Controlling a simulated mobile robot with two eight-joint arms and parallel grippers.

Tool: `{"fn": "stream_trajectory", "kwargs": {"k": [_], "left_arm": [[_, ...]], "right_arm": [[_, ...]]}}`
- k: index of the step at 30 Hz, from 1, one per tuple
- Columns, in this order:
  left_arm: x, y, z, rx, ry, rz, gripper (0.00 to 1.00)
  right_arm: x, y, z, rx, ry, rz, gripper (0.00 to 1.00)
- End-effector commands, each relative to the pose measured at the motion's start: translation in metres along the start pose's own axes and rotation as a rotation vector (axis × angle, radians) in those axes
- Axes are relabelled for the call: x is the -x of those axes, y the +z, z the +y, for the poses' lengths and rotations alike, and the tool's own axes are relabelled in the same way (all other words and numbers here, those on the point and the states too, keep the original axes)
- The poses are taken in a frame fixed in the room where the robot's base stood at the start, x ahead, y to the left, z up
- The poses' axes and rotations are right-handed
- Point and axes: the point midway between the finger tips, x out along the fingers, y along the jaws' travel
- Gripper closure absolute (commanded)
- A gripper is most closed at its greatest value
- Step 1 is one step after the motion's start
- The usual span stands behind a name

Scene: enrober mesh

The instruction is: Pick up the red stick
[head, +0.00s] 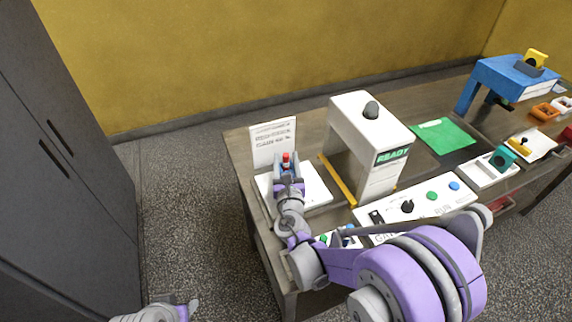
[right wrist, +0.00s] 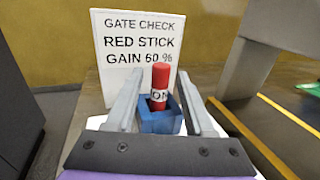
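The red stick (right wrist: 159,80) stands upright in a small blue holder (right wrist: 160,118), with a white band with dark lettering around its lower part. In the head view the red stick (head: 286,157) shows as a small red tip beyond my right gripper. My right gripper (right wrist: 160,84) is open, with one finger on each side of the stick and holder. Gaps show between the fingers and the stick. The holder's base is hidden by the gripper. Part of my left arm (head: 155,312) shows at the bottom left of the head view; its finger state is unclear.
A sign (right wrist: 137,45) reading "GATE CHECK RED STICK GAIN 60 %" stands behind the stick. A white gate housing marked READY (head: 360,140) stands to the right, with a control panel (head: 420,207) in front.

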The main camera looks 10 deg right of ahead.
Motion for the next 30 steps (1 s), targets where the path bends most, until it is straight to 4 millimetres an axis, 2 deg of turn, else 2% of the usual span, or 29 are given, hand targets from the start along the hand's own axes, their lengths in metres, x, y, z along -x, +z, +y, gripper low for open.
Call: {"fn": "stream_trajectory", "kwargs": {"k": [1,8,21,25,30], "left_arm": [[0.000,0.000,0.000,0.000,0.000,0.000,0.50],[0.000,0.000,0.000,0.000,0.000,0.000,0.50],[0.001,-0.001,0.000,0.000,0.000,0.000,0.50],[0.004,-0.003,0.000,0.000,0.000,0.003,0.50],[0.009,-0.009,0.000,0.000,0.000,0.007,0.50]], "right_arm": [[0.000,0.000,0.000,0.000,0.000,0.000,0.58],[0.000,0.000,0.000,0.000,0.000,0.000,1.00],[0.000,0.004,0.000,0.000,0.000,0.000,1.00],[0.000,0.022,0.000,0.001,0.000,-0.001,1.00],[0.000,0.059,0.000,0.001,0.000,-0.001,1.00]]}}
